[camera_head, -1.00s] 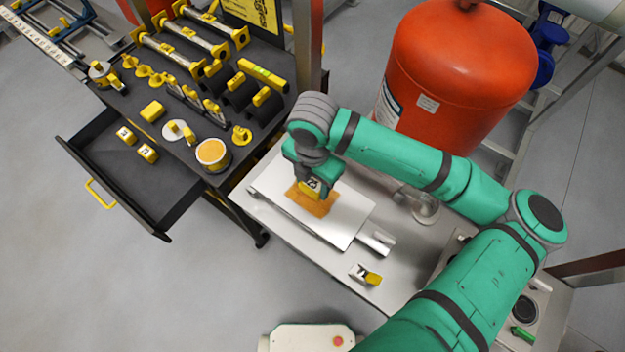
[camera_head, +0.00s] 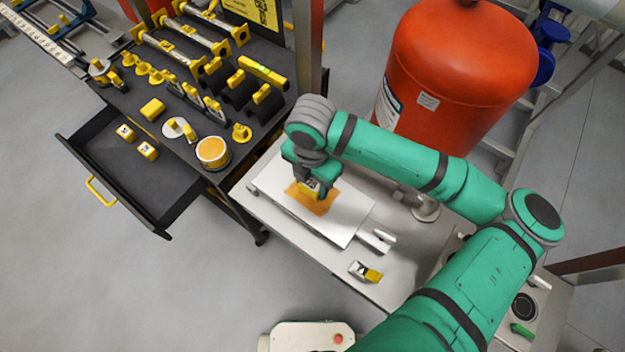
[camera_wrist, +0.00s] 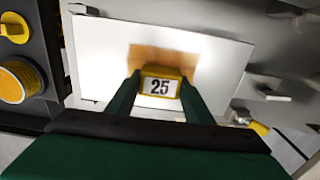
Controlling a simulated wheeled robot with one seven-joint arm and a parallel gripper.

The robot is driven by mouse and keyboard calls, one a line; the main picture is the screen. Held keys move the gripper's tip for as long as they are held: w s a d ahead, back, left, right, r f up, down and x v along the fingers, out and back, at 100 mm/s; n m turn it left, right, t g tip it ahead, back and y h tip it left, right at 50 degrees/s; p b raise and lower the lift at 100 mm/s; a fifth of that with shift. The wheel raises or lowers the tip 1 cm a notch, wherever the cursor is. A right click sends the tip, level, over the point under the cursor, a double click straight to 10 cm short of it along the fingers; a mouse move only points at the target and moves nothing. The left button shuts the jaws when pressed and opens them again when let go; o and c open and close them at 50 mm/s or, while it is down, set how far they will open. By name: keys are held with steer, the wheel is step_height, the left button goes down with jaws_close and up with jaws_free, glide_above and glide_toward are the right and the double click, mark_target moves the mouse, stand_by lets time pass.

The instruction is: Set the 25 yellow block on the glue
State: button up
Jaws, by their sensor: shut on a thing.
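The yellow block marked 25 (camera_wrist: 160,86) is held between the fingers of my gripper (camera_wrist: 158,92) in the wrist view, its white label facing the camera. In the head view the block (camera_head: 309,188) shows below my gripper (camera_head: 312,180), over the glue. The glue is an orange-brown patch (camera_head: 318,204) on a white board; it also shows behind the block in the wrist view (camera_wrist: 190,60). My gripper is shut on the block. I cannot tell whether the block's underside touches the glue.
The white board (camera_head: 345,222) lies on a light bench. Another yellow-and-white block (camera_head: 365,272) lies near the bench's front edge. An open drawer (camera_head: 110,180) holds two yellow blocks. A black tool table (camera_head: 215,180) stands left; a red tank (camera_head: 455,80) stands behind.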

steer(key=shift+w+d+f, duration=0.1)
steer(key=shift+f, duration=0.4)
stand_by(0.5)
steer(key=o, duration=1.2)
steer(key=c, duration=0.6)
steer(key=shift+o, duration=0.2)
steer(key=shift+r, duration=0.15)
steer(key=shift+r, duration=3.9)
